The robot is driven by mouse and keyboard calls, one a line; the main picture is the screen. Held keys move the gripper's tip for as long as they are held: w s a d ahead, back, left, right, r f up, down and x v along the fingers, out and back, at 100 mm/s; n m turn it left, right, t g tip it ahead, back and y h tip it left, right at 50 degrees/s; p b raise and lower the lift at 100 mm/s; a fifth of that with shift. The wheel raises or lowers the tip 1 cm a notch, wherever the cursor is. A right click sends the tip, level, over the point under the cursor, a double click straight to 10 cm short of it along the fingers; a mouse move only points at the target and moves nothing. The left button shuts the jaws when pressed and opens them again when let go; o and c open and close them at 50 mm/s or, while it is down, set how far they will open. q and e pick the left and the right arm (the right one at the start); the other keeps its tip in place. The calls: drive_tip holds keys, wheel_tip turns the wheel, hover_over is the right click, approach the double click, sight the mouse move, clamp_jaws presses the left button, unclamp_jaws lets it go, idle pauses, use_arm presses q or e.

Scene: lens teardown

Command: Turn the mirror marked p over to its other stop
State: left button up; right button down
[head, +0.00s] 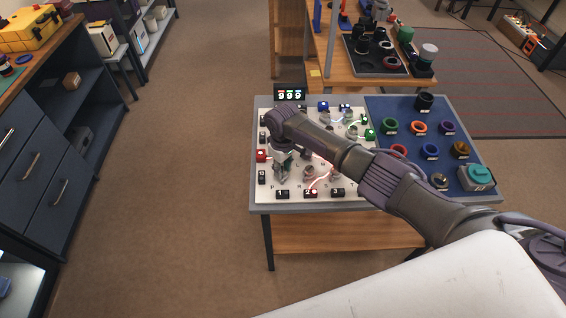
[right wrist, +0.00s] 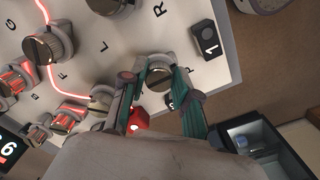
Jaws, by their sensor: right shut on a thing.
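The white board (head: 291,198) lies on the table's left part and carries several round grey mirror mounts with letters beside them. My right gripper (head: 281,170) reaches down over its lower left corner, at the mount by the letter P. In the right wrist view my right gripper (right wrist: 160,98) has a finger on either side of the round, slotted mirror marked p (right wrist: 159,77) and is shut on it. The letter is partly hidden by a finger. In the head view my gripper covers most of this mirror. My left gripper is out of view.
A black block marked 1 (right wrist: 207,40) is close to the gripped mirror. A red block (head: 261,155) sits at the board's left edge. Red beam lines cross the board among other mounts (right wrist: 47,45). A blue mat (head: 408,182) with several rings lies to the right.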

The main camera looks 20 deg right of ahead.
drive_tip(key=m+p, duration=0.1)
drive_tip(key=m, duration=0.1)
drive_tip(key=m+p, duration=0.1)
drive_tip(key=m, duration=0.1)
drive_tip(key=shift+a+r+m, duration=0.1)
drive_tip(key=shift+r+m, duration=0.1)
drive_tip(key=shift+m, duration=0.1)
drive_tip(key=m+p, duration=0.2)
drive_tip(key=m, duration=0.2)
drive_tip(key=shift+f, duration=0.1)
drive_tip(key=shift+w, duration=0.1)
drive_tip(key=c, duration=0.8)
unclamp_jaws()
drive_tip(key=shift+c, duration=0.2)
wheel_tip(320, 180, up, 12)
